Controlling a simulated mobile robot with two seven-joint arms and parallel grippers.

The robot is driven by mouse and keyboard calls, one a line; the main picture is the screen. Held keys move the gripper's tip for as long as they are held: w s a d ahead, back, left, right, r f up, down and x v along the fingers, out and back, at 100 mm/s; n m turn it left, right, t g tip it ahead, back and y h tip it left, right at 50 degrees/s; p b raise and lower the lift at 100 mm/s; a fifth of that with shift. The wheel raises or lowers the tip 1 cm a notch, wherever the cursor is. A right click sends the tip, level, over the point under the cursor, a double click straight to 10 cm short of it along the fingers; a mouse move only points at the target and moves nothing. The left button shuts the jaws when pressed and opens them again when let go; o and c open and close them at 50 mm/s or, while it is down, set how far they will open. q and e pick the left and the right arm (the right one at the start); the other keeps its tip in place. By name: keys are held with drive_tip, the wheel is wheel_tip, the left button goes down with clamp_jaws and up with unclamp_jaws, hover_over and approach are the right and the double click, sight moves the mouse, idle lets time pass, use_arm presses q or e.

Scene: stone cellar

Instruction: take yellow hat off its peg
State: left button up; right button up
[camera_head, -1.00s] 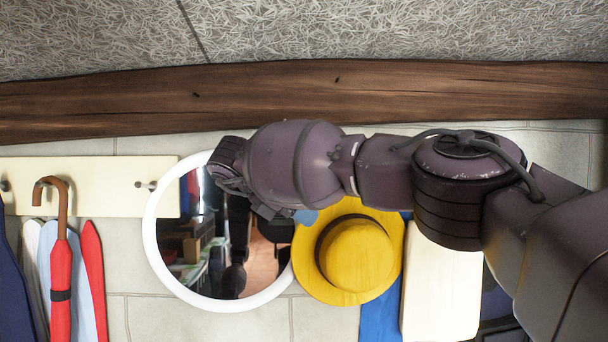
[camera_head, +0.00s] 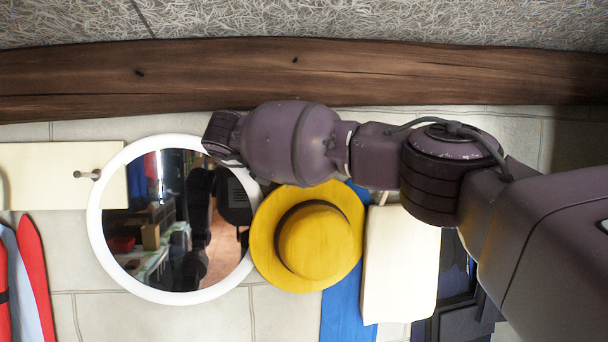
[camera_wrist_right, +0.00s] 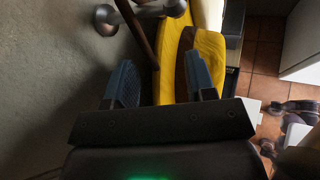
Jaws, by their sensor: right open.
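The yellow hat (camera_head: 322,242) hangs on the wall, crown facing me, with a dark band around the crown. My right arm crosses just above it, covering part of its upper brim. My right gripper is hidden behind that arm in the head view. In the right wrist view the gripper (camera_wrist_right: 161,80) is open, with blue finger pads. The hat (camera_wrist_right: 172,60) shows between and beyond the fingers; its band is behind the right-hand finger. I cannot tell whether they touch. A metal peg (camera_wrist_right: 108,20) shows at the top; the hat's own peg is not clear. My left gripper is not in view.
A round white-framed mirror (camera_head: 104,250) is directly left of the hat. A pale rail with a peg (camera_head: 88,174) is farther left. A wooden beam (camera_head: 300,75) runs above.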

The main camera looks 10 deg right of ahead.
drive_tip(key=shift+x, duration=1.35)
drive_tip(key=shift+c, duration=0.3)
clamp_jaws()
drive_tip(key=c, duration=0.7)
unclamp_jaws()
drive_tip(key=shift+c, duration=0.5)
drive_tip(key=shift+r, duration=0.2)
